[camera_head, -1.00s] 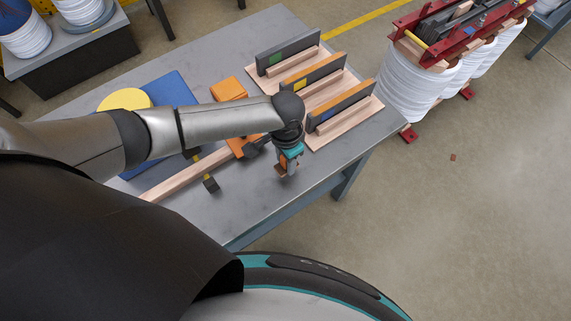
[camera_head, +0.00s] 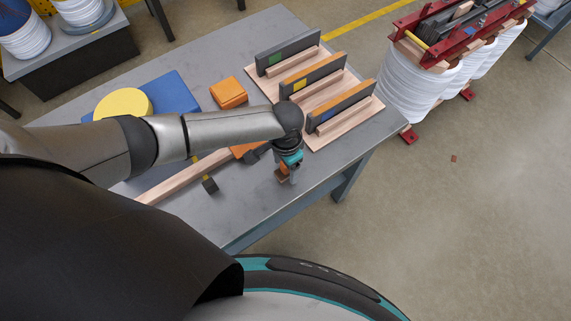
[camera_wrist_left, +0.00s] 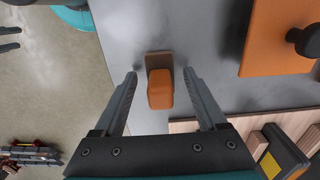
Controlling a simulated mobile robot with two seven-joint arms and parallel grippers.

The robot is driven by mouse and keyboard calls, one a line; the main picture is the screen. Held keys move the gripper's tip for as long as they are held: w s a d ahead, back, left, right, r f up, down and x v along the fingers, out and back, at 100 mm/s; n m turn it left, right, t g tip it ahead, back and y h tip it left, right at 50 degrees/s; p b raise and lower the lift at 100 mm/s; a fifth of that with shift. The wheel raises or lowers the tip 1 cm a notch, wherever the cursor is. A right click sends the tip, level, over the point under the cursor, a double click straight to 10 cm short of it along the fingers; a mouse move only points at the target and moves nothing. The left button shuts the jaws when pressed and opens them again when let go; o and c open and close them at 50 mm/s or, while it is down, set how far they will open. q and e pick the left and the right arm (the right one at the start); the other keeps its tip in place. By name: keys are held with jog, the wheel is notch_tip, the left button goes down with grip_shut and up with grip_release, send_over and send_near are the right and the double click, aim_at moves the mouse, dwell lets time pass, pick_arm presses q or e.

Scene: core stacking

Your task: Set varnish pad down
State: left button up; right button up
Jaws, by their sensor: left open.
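The varnish pad looks like a small orange block on a thin brown plate; in the left wrist view the pad (camera_wrist_left: 160,88) sits against the grey tabletop (camera_wrist_left: 150,30). My left gripper (camera_wrist_left: 160,80) is open, one finger on each side of the pad, with a visible gap on both sides. In the head view the left gripper (camera_head: 288,175) points down near the table's front right edge, and the pad (camera_head: 282,171) shows partly between its fingers. Two dark prongs at the left wrist view's left edge look like my right gripper (camera_wrist_left: 10,38), spread apart over the floor.
Slotted wooden stands (camera_head: 318,75) with dark upright plates are right behind the gripper. Clear tabletop lies in front.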

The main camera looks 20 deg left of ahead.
pick_arm(q)
jog(key=shift+r, duration=0.15)
notch_tip(320, 180, up, 11)
jog(key=shift+f+p, duration=0.1)
jog(key=shift+p, duration=1.15)
jog(key=shift+r, duration=0.65)
